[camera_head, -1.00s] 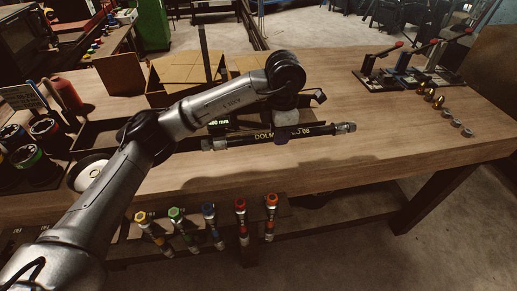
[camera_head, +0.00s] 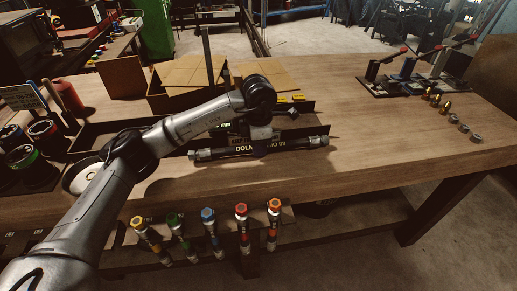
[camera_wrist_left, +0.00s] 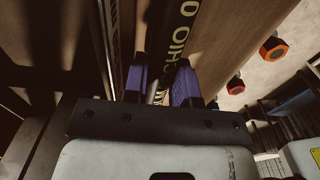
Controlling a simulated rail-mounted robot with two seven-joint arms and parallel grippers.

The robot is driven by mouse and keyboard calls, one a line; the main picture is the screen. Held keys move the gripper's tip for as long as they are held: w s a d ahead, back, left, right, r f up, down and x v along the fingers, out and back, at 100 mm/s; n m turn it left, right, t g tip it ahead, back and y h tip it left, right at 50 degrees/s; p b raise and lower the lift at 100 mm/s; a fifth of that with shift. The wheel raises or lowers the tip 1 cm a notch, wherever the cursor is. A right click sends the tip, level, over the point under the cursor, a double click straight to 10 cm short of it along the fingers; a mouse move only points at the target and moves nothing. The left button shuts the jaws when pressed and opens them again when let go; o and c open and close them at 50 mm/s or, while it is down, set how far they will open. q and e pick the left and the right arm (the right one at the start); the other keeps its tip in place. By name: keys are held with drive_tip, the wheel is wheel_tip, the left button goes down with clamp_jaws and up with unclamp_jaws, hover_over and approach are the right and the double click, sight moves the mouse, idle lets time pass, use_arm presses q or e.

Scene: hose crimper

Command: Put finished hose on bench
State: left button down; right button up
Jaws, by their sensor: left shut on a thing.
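The finished hose (camera_head: 220,153) is black with yellow lettering and metal fittings at both ends. It lies level, left to right, over the wooden bench (camera_head: 370,140), in front of the long dark tray (camera_head: 312,109). I cannot tell whether it touches the bench. My left gripper (camera_head: 262,142) is shut on the hose near its middle and partly hides it. In the left wrist view the hose (camera_wrist_left: 175,45) runs between the blue fingers of the gripper (camera_wrist_left: 161,82). My right gripper is not in view.
Cardboard boxes (camera_head: 185,85) stand behind the tray. Several reels (camera_head: 45,135) and a round white dish (camera_head: 82,175) are at the left. Lever devices (camera_head: 415,85) and brass fittings (camera_head: 445,107) are at the right. Colour-capped tools (camera_head: 241,225) hang along the bench front.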

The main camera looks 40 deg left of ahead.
use_arm(q)
drive_tip(key=shift+f, duration=0.3)
drive_tip(key=shift+f, duration=0.1)
drive_tip(key=c, duration=0.9)
unclamp_jaws()
drive_tip(key=shift+f, duration=0.1)
drive_tip(key=shift+r, duration=0.3)
wheel_tip(320, 180, up, 12)
drive_tip(key=p, duration=0.3)
drive_tip(key=shift+f, duration=0.15)
